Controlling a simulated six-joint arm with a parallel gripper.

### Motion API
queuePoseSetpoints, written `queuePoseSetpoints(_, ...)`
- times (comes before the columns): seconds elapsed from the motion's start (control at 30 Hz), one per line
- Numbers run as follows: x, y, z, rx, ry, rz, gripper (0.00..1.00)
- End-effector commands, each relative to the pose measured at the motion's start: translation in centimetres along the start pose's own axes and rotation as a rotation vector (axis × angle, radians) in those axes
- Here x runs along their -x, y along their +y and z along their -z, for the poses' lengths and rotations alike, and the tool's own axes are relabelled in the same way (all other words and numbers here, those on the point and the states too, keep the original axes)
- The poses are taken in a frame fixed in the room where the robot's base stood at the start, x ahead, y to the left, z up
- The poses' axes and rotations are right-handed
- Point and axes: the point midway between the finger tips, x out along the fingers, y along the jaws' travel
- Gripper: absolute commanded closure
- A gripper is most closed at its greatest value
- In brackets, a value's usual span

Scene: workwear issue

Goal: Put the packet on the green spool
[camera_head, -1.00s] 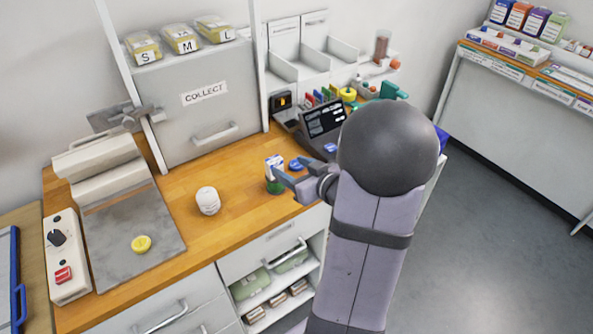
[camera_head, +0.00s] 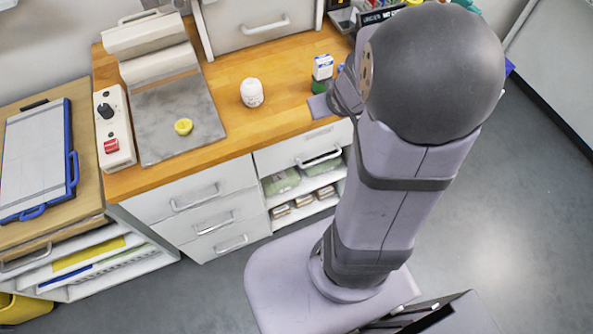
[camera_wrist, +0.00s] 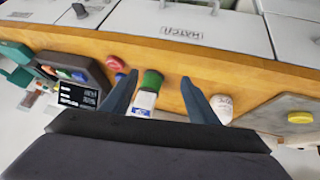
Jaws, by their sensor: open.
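The packet (camera_head: 323,67), a small white and blue box, stands upright and appears to rest on top of the green spool (camera_head: 319,87). In the wrist view the packet (camera_wrist: 143,104) and green spool (camera_wrist: 152,80) line up one against the other. My gripper (camera_wrist: 157,88) is open, its two fingers apart on either side of them, with gaps showing. In the head view a finger of my gripper (camera_head: 318,106) shows just in front of the spool; my arm hides the rest of the hand.
A white bottle (camera_head: 252,93) stands left of the spool. A yellow round piece (camera_head: 183,126) lies on the grey plate (camera_head: 160,140).

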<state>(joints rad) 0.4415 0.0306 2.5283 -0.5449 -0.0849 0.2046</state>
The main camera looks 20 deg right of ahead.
Motion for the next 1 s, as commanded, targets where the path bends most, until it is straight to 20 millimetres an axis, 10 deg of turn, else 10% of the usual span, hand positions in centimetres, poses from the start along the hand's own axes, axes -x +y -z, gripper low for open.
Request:
queuePoseSetpoints(0.4, 7.8, -12.0, -10.9, 0.067, -0.534, 0.164, 0.46)
queuePoseSetpoints(1.0, 9.8, -13.8, -12.8, 0.084, -0.623, 0.209, 0.46)
